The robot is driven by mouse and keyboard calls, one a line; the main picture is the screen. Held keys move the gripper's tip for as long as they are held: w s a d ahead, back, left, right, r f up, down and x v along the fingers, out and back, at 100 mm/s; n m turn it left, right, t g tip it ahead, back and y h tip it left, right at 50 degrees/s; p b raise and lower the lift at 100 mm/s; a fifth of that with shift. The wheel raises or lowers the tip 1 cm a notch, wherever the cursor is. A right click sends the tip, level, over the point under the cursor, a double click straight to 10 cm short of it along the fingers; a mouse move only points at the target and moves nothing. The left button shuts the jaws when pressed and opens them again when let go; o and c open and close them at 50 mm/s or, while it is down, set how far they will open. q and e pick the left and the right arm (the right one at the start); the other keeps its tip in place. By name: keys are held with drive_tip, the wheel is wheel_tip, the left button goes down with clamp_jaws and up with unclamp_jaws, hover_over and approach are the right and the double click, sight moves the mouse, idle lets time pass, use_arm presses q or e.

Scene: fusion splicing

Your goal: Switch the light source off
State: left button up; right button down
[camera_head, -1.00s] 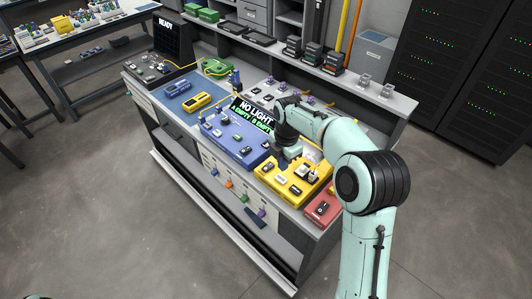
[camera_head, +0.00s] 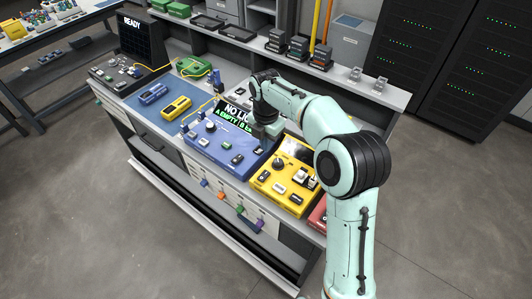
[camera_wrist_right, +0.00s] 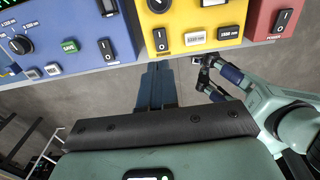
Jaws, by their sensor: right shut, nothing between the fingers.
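The yellow box (camera_head: 265,187) has a dark panel, a rocker switch (camera_wrist_right: 161,40) and two wavelength buttons in the right wrist view. The red box (camera_head: 318,219) is partly behind my arm; the right wrist view shows a rocker switch (camera_wrist_right: 283,22) on it, by the word POWER. I cannot read which box is the light source. The blue box (camera_head: 225,152) has a display (camera_head: 232,116) reading "NO LIGHT", partly hidden. My right gripper (camera_wrist_right: 157,66) is shut and empty, near the yellow box's front edge in that view and touching nothing visible.
A dark unit reading READY (camera_head: 140,40) stands at the bench's far left. Coloured connectors (camera_head: 222,196) line the bench front. Dark racks (camera_head: 445,60) stand behind at right. The floor in front is clear.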

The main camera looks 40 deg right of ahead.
sight(263, 177)
use_arm(q)
drive_tip(key=shift+s+f+b, duration=0.5)
drive_tip(key=shift+f, duration=0.3)
use_arm(e)
wheel_tip(263, 177, down, 13)
drive_tip(key=shift+r, duration=0.1)
drive_tip(key=shift+d, duration=0.1)
drive_tip(key=shift+f, duration=0.4)
drive_tip(key=shift+r, duration=0.1)
use_arm(q)
drive_tip(key=shift+s+f, duration=0.1)
drive_tip(key=shift+s, duration=0.05)
use_arm(e)
drive_tip(key=shift+s, duration=0.1)
drive_tip(key=shift+s+a, duration=0.1)
drive_tip(key=shift+a, duration=0.35)
use_arm(q)
drive_tip(key=shift+f, duration=0.1)
use_arm(e)
drive_tip(key=shift+s+a, duration=0.1)
drive_tip(key=shift+a, duration=0.35)
drive_tip(key=shift+r, duration=0.15)
